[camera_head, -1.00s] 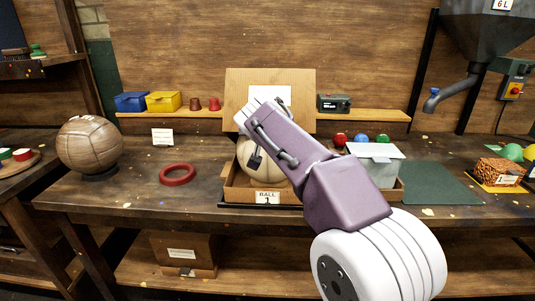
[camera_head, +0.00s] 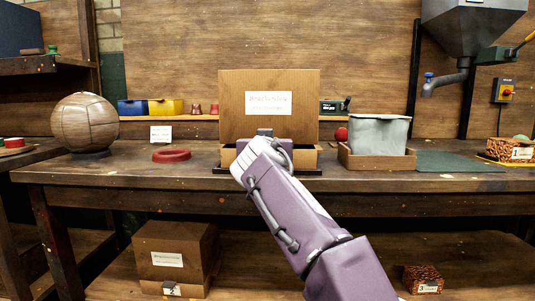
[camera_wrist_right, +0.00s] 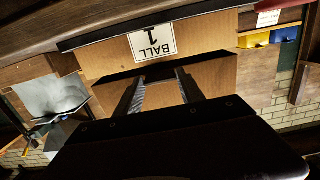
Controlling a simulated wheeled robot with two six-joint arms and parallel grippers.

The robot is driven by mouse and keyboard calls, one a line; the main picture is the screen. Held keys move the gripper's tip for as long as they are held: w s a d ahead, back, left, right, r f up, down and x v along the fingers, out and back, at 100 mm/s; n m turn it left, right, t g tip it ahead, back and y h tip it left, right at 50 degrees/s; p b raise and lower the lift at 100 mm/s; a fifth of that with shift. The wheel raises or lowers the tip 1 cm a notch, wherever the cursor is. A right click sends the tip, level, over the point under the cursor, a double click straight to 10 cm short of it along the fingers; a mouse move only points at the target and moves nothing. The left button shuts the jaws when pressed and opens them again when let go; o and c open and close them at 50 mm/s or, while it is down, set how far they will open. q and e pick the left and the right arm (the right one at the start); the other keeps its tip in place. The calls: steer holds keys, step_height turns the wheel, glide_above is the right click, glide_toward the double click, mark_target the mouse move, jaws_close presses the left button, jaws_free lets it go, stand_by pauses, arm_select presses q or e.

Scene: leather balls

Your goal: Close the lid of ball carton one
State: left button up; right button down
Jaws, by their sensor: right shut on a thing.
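Ball carton one (camera_head: 305,158) is a brown cardboard box on the workbench. Its lid (camera_head: 230,100) stands upright at the back, with a white label on its inner face. In the right wrist view the carton's front wall (camera_wrist_right: 100,58) shows upside down, with the BALL 1 label (camera_wrist_right: 152,43). My right gripper (camera_head: 265,133) is at the carton's middle, in front of the lid's lower part. Its fingers also show in the right wrist view (camera_wrist_right: 158,82), a little apart over cardboard, shut on part of the carton; which part is unclear. The carton's inside is hidden by my arm. My left gripper is out of view.
A red ring (camera_head: 171,156) and a leather ball (camera_head: 85,124) on a dark stand are to the left. A green mat (camera_head: 445,163) lies farther right.

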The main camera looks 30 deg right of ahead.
arm_select(q)
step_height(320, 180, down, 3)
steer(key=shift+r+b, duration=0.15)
steer(key=shift+b, duration=0.7)
arm_select(e)
step_height(320, 180, down, 3)
steer(key=shift+r, duration=0.1)
steer(key=c, duration=0.7)
jaws_free()
steer(key=shift+w, duration=0.15)
steer(key=shift+s+r, duration=0.15)
steer(key=shift+s, duration=0.05)
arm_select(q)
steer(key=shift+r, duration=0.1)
arm_select(e)
steer(key=v, duration=0.9)
